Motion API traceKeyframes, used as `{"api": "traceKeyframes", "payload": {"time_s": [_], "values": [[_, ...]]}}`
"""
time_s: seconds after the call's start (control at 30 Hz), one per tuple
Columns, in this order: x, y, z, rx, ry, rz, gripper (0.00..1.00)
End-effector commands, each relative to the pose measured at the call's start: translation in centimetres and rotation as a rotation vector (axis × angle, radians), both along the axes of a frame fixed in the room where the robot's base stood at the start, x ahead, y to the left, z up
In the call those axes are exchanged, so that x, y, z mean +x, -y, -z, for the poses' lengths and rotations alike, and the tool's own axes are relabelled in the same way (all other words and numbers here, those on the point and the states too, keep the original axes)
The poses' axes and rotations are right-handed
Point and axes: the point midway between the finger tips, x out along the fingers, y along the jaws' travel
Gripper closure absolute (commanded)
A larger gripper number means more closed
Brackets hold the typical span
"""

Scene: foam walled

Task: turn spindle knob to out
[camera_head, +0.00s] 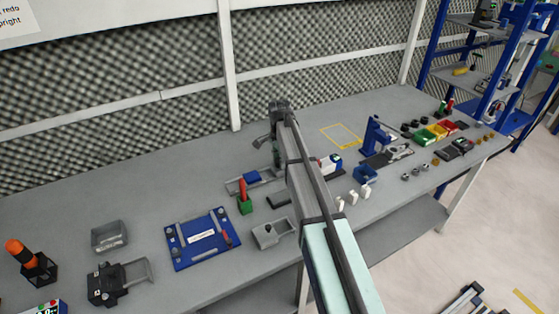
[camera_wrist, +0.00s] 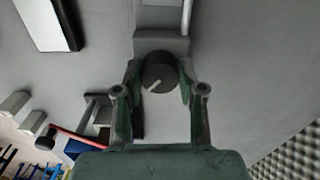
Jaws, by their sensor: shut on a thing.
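The spindle knob (camera_wrist: 162,68) is a dark, round knob with a white pointer line, seen in the wrist view just above the middle. Its line points toward the lower left of that picture. My gripper (camera_wrist: 160,85) has green fingers, one on each side of the knob, and is shut on it. A grey block (camera_wrist: 161,43) stands right behind the knob, toward the top of the picture. In the head view my arm covers the middle of the bench, and I cannot make out the knob or fingertips there. No "out" marking is readable.
The grey bench (camera_head: 150,195) runs along a foam wall (camera_head: 120,60). A blue plate (camera_head: 202,238) and a green block with a red handle (camera_head: 244,198) stand left of my arm. A blue press (camera_head: 375,135) and colored bins (camera_head: 432,133) stand right. The back-left bench is clear.

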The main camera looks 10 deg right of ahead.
Motion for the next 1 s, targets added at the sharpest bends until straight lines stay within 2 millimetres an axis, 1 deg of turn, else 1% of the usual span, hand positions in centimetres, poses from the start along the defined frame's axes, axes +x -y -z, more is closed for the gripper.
{"api": "traceKeyframes", "payload": {"time_s": [0.03, 1.0], "values": [[-0.22, -0.03, 0.15, 0.001, -0.006, 0.043, 0.96], [-0.15, -0.06, 0.15, 0.0, -0.006, 0.963, 0.96]]}}
